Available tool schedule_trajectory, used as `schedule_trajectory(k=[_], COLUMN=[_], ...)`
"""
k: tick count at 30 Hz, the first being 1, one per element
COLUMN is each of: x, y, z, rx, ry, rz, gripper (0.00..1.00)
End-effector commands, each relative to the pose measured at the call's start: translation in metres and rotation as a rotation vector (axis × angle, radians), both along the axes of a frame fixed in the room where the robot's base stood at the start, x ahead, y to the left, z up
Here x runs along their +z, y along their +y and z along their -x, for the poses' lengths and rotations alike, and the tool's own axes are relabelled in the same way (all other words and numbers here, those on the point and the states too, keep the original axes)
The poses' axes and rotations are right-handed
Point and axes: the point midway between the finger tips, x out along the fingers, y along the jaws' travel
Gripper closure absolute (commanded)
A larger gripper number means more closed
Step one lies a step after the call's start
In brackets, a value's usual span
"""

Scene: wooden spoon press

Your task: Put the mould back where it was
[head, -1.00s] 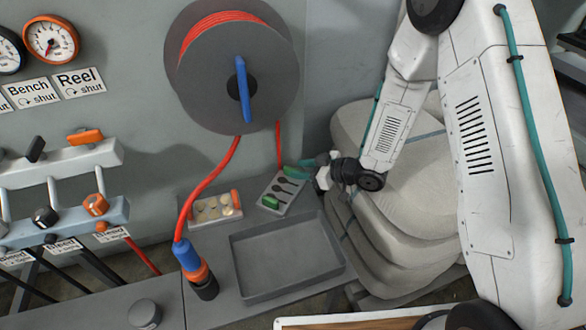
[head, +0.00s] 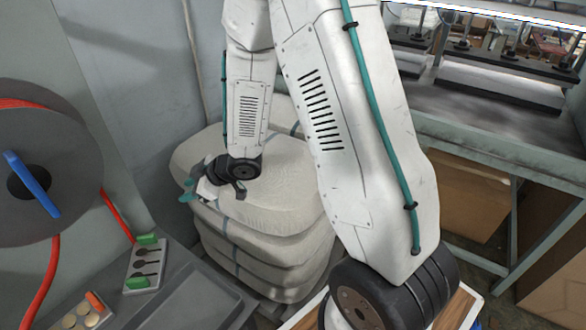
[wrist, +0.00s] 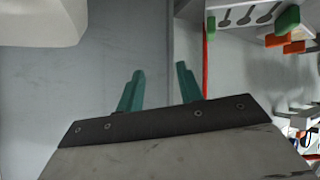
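The mould (head: 147,265) is a light grey plate with dark spoon-shaped hollows and a green grip at each end. It lies on the grey bench, beside the tray and the holder of round pieces. In the wrist view the mould (wrist: 240,16) shows at the upper right, cut by the top edge. My gripper (head: 187,191) is above and right of the mould in the head view, over the left edge of the sack stack. In the wrist view its two teal fingers (wrist: 158,88) are apart, with nothing between them, and clear of the mould.
An empty grey tray (head: 228,301) sits on the bench. A holder with pale round pieces (head: 80,318) and orange grips is at the lower left. A large reel (head: 65,135) with red hose hangs left. Pale stacked sacks (head: 275,215) stand under my arm.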

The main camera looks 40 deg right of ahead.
Motion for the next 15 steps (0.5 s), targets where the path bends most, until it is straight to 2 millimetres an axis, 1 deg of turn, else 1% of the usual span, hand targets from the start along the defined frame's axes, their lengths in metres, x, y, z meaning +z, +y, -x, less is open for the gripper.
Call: schedule_trajectory(k=[1, 4, 5, 6, 8, 9, 11, 12, 14, 15], x=[0.024, 0.060, 0.072, 0.086, 0.106, 0.120, 0.139, 0.150, 0.167, 0.176], y=[-0.016, -0.051, -0.060, -0.073, -0.090, -0.100, -0.112, -0.119, -0.126, -0.129], z=[-0.005, -0.002, 0.001, 0.008, 0.022, 0.034, 0.055, 0.072, 0.099, 0.118], rx=[-0.073, -0.230, -0.278, -0.340, -0.432, -0.492, -0.577, -0.629, -0.702, -0.745], ry=[-0.008, 0.024, 0.036, 0.057, 0.095, 0.124, 0.174, 0.213, 0.274, 0.319], rz=[0.068, 0.181, 0.210, 0.242, 0.281, 0.301, 0.320, 0.328, 0.330, 0.326], gripper=[0.64, 0.64, 0.64, 0.64, 0.64, 0.64, 0.64, 0.64, 0.64, 0.64])
